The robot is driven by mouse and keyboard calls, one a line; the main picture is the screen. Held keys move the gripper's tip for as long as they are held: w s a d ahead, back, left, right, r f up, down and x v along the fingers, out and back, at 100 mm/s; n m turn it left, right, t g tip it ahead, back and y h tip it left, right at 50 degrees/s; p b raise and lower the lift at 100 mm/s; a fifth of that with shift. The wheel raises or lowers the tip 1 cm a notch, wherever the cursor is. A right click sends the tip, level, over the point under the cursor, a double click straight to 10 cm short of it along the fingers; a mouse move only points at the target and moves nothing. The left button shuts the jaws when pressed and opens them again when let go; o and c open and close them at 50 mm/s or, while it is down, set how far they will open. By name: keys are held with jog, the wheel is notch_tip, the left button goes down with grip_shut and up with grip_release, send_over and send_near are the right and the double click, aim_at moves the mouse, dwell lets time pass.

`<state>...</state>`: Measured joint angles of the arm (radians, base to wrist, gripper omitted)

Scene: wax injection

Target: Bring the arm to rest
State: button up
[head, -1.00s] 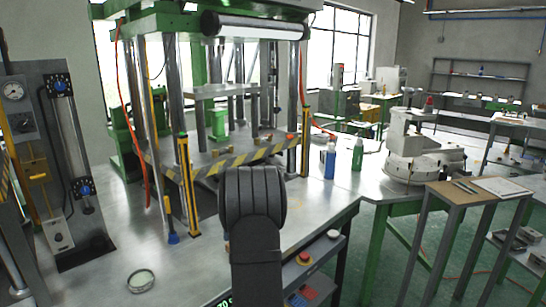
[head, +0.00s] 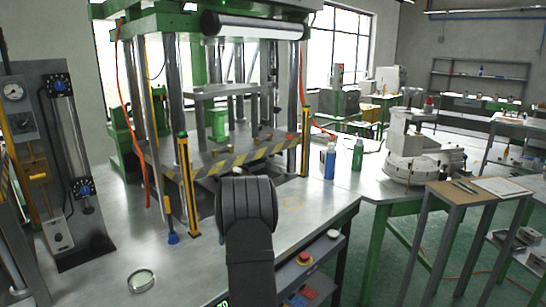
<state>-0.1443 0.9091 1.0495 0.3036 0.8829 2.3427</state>
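My dark arm stands upright in the lower middle of the head view, in front of the press table. Its rounded upper end is turned toward the camera. My gripper cannot be made out; it is hidden behind the arm or out of the picture. Nothing held by it shows.
A green press (head: 215,155) with a striped front edge stands behind my arm. A blue bottle (head: 330,161) and a green bottle (head: 357,155) stand right of it. A round dish (head: 141,280) lies at the front left.

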jog(key=s+d+r, duration=0.4)
jog(key=d+r, duration=0.3)
jog(key=d, duration=0.4)
jog(key=s+a+f+n+g, duration=0.2)
jog(key=s+a+n, duration=0.2)
jog(key=a+n, duration=0.3)
jog(key=s+a+f+n+g, duration=0.2)
jog(key=a+n, duration=0.5)
jog(key=a, duration=0.8)
jog(key=shift+s+a+f+n+g+y, duration=0.35)
jog(key=shift+s+g, duration=0.25)
jog(key=shift+s, duration=0.55)
